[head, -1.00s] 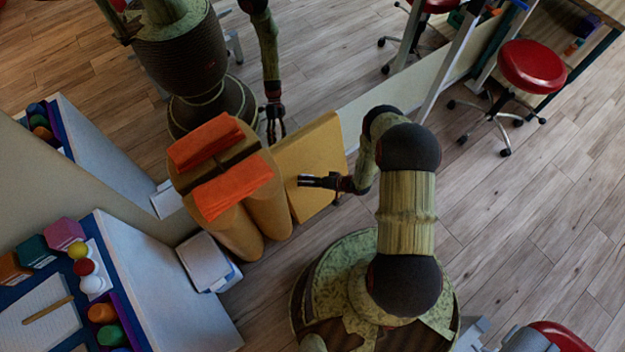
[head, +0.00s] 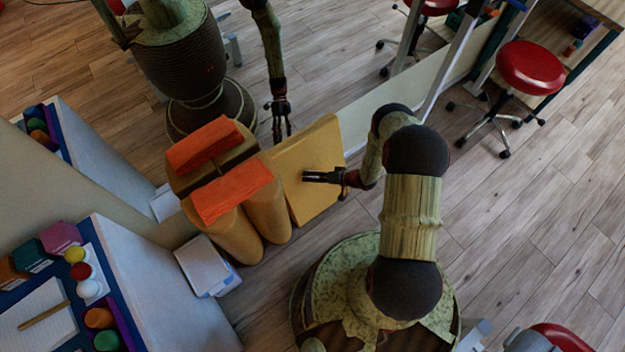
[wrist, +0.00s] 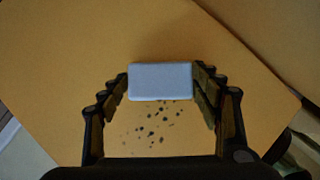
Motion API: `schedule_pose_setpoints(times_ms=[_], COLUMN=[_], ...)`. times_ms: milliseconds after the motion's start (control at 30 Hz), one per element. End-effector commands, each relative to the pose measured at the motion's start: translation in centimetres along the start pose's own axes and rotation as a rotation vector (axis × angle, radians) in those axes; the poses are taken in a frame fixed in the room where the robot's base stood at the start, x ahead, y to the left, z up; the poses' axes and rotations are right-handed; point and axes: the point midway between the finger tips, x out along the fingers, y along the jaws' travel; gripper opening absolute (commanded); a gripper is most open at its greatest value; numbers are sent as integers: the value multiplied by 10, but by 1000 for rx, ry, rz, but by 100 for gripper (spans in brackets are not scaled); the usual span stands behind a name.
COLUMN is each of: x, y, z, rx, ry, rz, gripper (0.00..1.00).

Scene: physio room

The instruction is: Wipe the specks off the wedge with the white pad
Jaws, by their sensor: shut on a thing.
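The wedge is a tan-yellow slab (head: 315,195) beside the rolls in the head view, and its flat face (wrist: 70,70) fills most of the wrist view. A cluster of small dark specks (wrist: 153,122) lies on that face, below the pad in the wrist view and between my fingers. The white pad (wrist: 160,81) is held between the fingertips of my gripper (head: 308,177), which is shut on it. My gripper is over the wedge's face in the head view. I cannot tell whether the pad touches the face.
Tan rolls with an orange towel (head: 232,191) stand left of the wedge. A white bin (head: 207,265) and a cabinet with coloured balls are further left. A wall mirror behind reflects my body and these things. A red stool (head: 528,65) is at the right; floor between is clear.

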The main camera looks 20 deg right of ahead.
Motion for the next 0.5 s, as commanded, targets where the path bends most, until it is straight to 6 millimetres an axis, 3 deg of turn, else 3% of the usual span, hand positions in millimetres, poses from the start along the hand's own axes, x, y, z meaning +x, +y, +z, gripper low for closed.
schedule_pose_setpoints(times_ms=[500], x=[-13], y=[24], z=[-20], rx=[-1], ry=[1], rz=[0], gripper=[43])
